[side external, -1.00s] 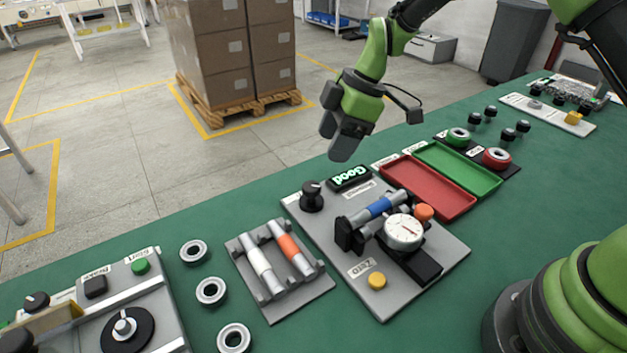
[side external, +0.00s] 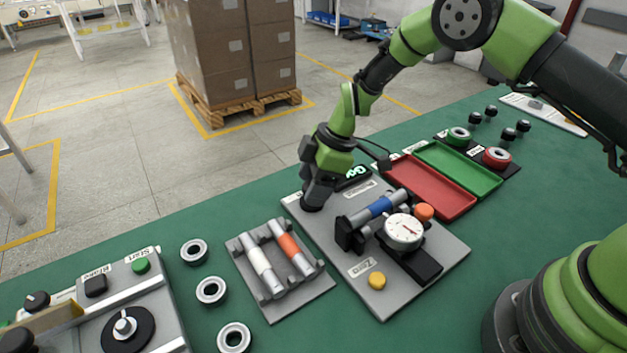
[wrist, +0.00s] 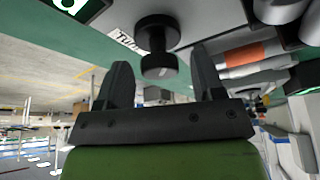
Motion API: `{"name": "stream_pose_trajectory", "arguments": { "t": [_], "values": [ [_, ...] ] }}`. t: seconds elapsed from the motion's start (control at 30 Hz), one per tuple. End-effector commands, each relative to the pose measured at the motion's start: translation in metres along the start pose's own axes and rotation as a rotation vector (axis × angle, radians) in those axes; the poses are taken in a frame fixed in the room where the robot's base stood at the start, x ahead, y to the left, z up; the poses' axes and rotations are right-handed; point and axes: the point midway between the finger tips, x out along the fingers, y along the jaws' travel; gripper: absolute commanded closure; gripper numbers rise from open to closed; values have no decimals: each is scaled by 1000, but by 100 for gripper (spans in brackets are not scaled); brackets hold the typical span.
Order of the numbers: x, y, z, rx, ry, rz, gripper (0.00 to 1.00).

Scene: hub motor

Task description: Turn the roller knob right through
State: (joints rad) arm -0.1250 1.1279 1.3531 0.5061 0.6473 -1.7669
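The roller knob (wrist: 160,66) is black and round, and shows at the top middle of the wrist view between my two fingertips. Gaps show on both sides of it, so the fingers look apart from it. In the side view my gripper (side external: 314,192) is low over the knob's place at the far left corner of the grey gauge board (side external: 372,306) and hides most or all of the knob. My gripper is open. A blue-banded roller (side external: 378,208) lies in the fixture beside the dial gauge (side external: 404,231).
The lit display (side external: 353,175) is right beside my gripper and partly hidden by it. A rack with white and orange rollers (side external: 262,264) stands to the left. Red (side external: 448,200) and green (side external: 470,178) trays lie to the right. A yellow Zero button (side external: 377,281) is at the front.

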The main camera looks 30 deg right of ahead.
Motion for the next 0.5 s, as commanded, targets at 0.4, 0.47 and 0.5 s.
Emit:
{"name": "stream_pose_trajectory", "arguments": {
  "t": [0.4, 0.47, 0.5],
  "values": [
    [0, 0, 0, 7, 0, 2, 86],
    [0, 0, 0, 17, 0, 6, 86],
    [-1, 0, 0, 25, 0, 10, 86]
  ]
}}
